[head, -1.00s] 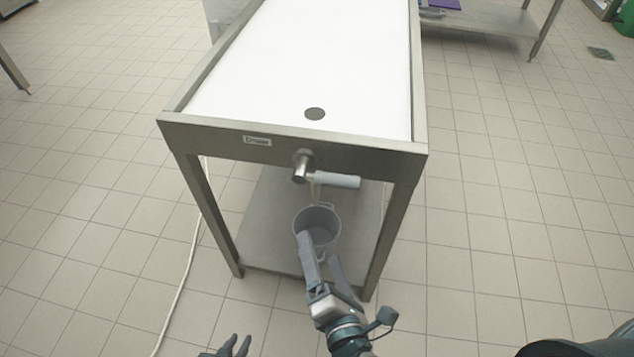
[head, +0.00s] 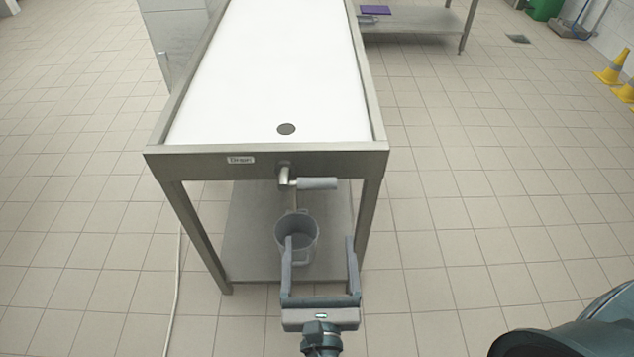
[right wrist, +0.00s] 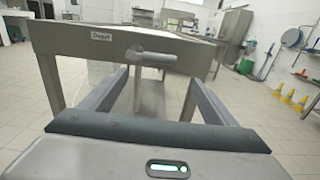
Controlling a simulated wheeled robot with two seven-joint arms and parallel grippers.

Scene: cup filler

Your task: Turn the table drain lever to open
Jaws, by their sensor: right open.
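The drain lever (head: 317,183) is a light grey handle on a metal spout at the front edge of the steel table (head: 200,166). It points sideways to the right, roughly level. A white "Drain" label (head: 241,160) is left of it. In the right wrist view the lever (right wrist: 158,59) also lies sideways, beyond the fingers. My right gripper (head: 320,240) is wide open and empty, in front of and below the lever, apart from it. A grey bucket (head: 296,246) stands under the spout, partly hidden by a finger. My left gripper is not in view.
A lower shelf (head: 240,240) lies between the table legs. A white cable (head: 178,290) runs along the floor at left. Yellow cones (head: 612,68) stand far right.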

